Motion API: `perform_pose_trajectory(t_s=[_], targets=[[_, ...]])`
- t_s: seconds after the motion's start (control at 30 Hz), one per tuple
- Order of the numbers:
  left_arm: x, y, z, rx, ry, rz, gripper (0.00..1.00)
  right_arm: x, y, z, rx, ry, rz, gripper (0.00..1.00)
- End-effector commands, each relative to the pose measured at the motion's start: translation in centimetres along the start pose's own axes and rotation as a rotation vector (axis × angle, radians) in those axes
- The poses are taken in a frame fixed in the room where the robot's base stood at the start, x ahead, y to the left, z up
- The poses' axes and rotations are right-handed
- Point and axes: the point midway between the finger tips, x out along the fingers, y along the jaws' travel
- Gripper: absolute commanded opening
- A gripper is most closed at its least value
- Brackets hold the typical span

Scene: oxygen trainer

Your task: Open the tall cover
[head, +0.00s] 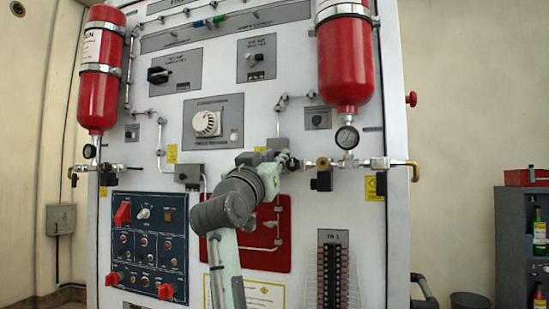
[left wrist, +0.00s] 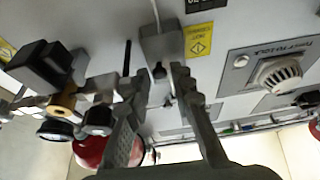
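No part is plainly marked as the tall cover, and I cannot tell which it is. A red panel (head: 255,258) with a pale upright bar and pipework sits at the middle of the trainer, partly hidden by my left arm. My left gripper (head: 285,160) is in front of the trainer, above this panel, near a small grey box (head: 277,144) and brass fittings. In the left wrist view my left gripper (left wrist: 160,85) is open and empty. The grey box (left wrist: 160,42) is beyond its fingertips, with a black fitting between them in the picture. My right gripper is not in view.
Two red cylinders (head: 347,65) (head: 101,75) hang on the front. A gauge (head: 347,137) and valves line the pipe. A blue switch panel (head: 148,240) is lower left, a black slotted strip (head: 332,275) lower right. A dark cabinet (head: 515,240) stands right.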

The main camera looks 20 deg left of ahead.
Motion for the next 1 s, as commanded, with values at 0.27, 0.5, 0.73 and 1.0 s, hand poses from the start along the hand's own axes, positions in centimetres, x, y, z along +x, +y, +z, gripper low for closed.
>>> perform_pose_trajectory(t_s=[0.27,0.5,0.73,1.0], targets=[[0.0,0.0,0.0,0.0,-0.001,0.0,0.0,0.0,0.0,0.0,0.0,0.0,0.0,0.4],[-0.1,-0.1,0.0,-0.002,-0.001,0.008,0.0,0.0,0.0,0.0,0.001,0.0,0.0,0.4],[-0.3,-0.8,0.0,-0.028,-0.003,0.079,0.0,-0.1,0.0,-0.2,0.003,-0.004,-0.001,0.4],[-0.8,-2.3,0.0,-0.106,-0.005,0.271,0.0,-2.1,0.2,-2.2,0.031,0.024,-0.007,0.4]])
